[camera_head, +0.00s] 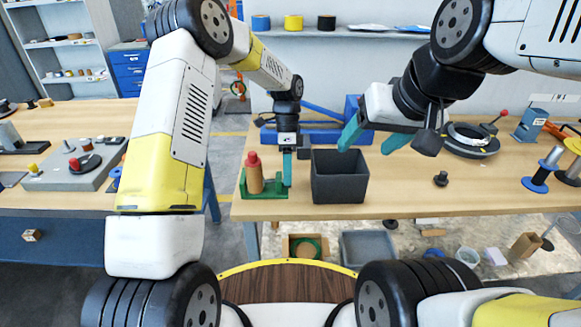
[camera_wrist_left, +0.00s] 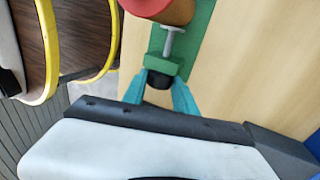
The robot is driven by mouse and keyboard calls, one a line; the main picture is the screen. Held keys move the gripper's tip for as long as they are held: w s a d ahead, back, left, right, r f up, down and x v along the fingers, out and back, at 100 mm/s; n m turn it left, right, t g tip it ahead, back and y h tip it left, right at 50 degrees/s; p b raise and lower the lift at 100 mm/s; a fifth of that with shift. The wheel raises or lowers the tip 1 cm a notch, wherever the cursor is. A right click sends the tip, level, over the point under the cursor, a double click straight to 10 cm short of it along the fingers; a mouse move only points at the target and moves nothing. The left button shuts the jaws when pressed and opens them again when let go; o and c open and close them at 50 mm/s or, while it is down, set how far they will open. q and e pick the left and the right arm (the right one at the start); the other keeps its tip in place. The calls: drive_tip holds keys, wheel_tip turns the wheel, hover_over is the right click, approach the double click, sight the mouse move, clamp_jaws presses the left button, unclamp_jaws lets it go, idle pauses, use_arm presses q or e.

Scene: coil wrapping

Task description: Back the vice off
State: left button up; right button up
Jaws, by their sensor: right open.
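The green vice (camera_head: 266,194) stands on the wooden bench, left of the dark bin. It holds an upright brown cylinder (camera_head: 256,181) with a red top (camera_head: 253,159). In the left wrist view, a grey screw (camera_wrist_left: 172,42) runs from near the cylinder through a green block (camera_wrist_left: 163,65) to a black knob (camera_wrist_left: 158,82).
The dark open bin (camera_head: 339,188) stands close right of the vice. Blue equipment (camera_head: 325,131) is behind it. A small black knob-like part (camera_head: 441,179) and a round black device (camera_head: 470,140) lie to the right. Bare bench lies between the bin and that part.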

use_arm(q)
drive_tip(key=shift+c, duration=1.1)
drive_tip(key=shift+s+r+t, duration=0.15)
drive_tip(key=shift+s+t, duration=0.15)
drive_tip(key=shift+t, duration=0.5)
drive_tip(key=shift+s+t, duration=0.1)
drive_tip(key=shift+t, duration=1)
drive_tip(key=t, duration=0.2)
drive_tip(key=shift+s+t, duration=0.3)
drive_tip(key=shift+s, duration=0.1)
drive_tip(key=shift+t, duration=0.5)
